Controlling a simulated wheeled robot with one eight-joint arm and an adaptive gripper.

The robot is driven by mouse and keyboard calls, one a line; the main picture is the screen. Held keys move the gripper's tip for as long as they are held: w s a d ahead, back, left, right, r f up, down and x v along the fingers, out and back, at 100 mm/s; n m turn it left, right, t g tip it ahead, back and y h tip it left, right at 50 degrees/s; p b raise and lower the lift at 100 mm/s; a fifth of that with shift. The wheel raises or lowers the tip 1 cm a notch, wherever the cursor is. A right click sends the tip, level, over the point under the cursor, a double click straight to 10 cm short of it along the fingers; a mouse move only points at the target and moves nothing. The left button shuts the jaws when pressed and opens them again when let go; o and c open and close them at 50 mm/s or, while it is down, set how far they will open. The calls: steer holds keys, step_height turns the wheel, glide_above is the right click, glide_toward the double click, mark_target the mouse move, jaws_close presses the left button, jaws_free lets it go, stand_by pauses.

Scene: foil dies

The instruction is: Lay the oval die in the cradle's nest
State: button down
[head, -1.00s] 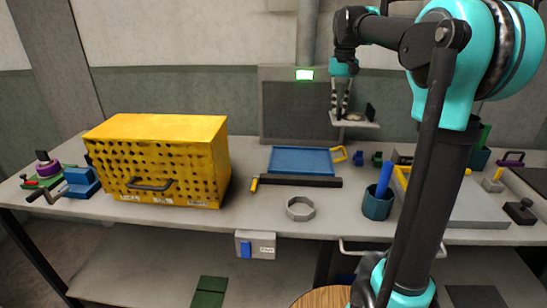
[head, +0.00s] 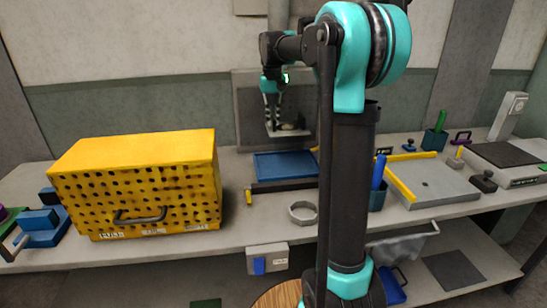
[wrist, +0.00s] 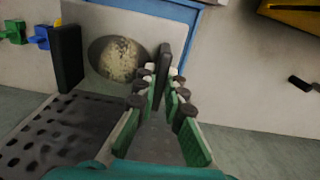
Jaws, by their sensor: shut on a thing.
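My gripper (head: 272,112) is shut on a dark upright tab (wrist: 163,75) of a pale grey plate, which I take to be the oval die (head: 288,133). In the wrist view the plate (wrist: 110,22) has a dark oval opening with a mottled, yellowish round lump in it, and a second dark tab (wrist: 67,58) on its other side. The plate is held level in the air, above and behind the blue tray (head: 283,164). I cannot tell which thing is the cradle, and I see no nest clearly.
A large yellow perforated box (head: 140,185) stands at left. A grey ring (head: 303,212) lies at the bench's front. A grey slab (head: 432,180) with a yellow bar is at right. A dark panel (head: 245,100) stands behind my gripper. My arm hides the bench middle.

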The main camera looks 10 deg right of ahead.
step_height(320, 180, down, 15)
steer(key=shift+r, duration=0.15)
stand_by(0.4)
steer(key=c, duration=1.6)
jaws_free()
step_height(320, 180, up, 12)
steer(key=shift+r, duration=0.1)
